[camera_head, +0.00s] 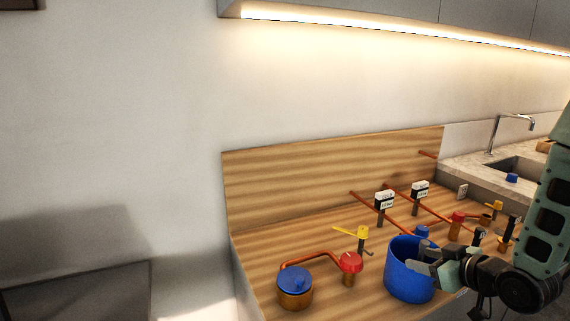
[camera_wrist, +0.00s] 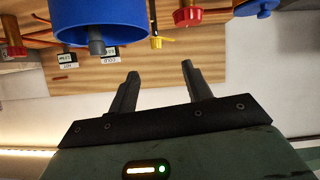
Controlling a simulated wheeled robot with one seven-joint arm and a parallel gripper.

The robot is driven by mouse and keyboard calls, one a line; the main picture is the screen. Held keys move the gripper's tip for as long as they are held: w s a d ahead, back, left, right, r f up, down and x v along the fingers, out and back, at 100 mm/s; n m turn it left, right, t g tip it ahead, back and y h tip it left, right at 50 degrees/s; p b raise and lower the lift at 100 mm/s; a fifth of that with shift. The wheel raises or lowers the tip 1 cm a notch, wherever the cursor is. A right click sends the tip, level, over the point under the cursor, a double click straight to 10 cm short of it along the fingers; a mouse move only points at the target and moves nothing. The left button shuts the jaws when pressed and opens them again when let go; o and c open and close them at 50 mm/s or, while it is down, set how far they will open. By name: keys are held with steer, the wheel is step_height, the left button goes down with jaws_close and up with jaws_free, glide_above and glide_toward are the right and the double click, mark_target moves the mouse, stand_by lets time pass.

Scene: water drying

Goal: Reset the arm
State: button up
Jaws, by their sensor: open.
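My gripper (camera_head: 436,266) is at the right of the head view, in front of the blue pot (camera_head: 405,275) on the wooden counter. In the wrist view my gripper's two dark fingers (camera_wrist: 160,84) stand apart with nothing between them. The blue pot also shows at the upper left of the wrist view (camera_wrist: 85,18). From the head view, the gripper overlaps the pot's right side, and I cannot tell whether they touch.
The wooden counter (camera_head: 262,243) carries copper pipes, a red knob (camera_head: 351,262), yellow-handled valves (camera_head: 361,233), labelled gauges (camera_head: 384,200) and a copper vessel with a blue lid (camera_head: 295,282). A sink (camera_head: 518,168) lies behind at right. A cabinet (camera_head: 400,10) hangs above.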

steer(key=s+a+r+n+g+h, duration=0.1)
steer(key=a+g, duration=0.1)
steer(key=a, duration=0.3)
steer(key=s+a+r+g, duration=0.1)
steer(key=s+a+g, duration=0.1)
steer(key=a, duration=0.3)
steer(key=s+a+r+g+h, duration=0.1)
steer(key=s+a+r+g, duration=0.1)
steer(key=s, duration=0.6)
steer(key=s+a+r+n+g, duration=0.1)
steer(key=s+a+r+g, duration=0.1)
steer(key=s+a, duration=0.3)
steer(key=s+a+r+g+h, duration=0.1)
steer(key=s+a+g, duration=0.3)
steer(key=s, duration=0.7)
steer(key=shift+s+a+r+n+h, duration=0.15)
steer(key=shift+s+r+n+h, duration=0.15)
steer(key=shift+r, duration=0.55)
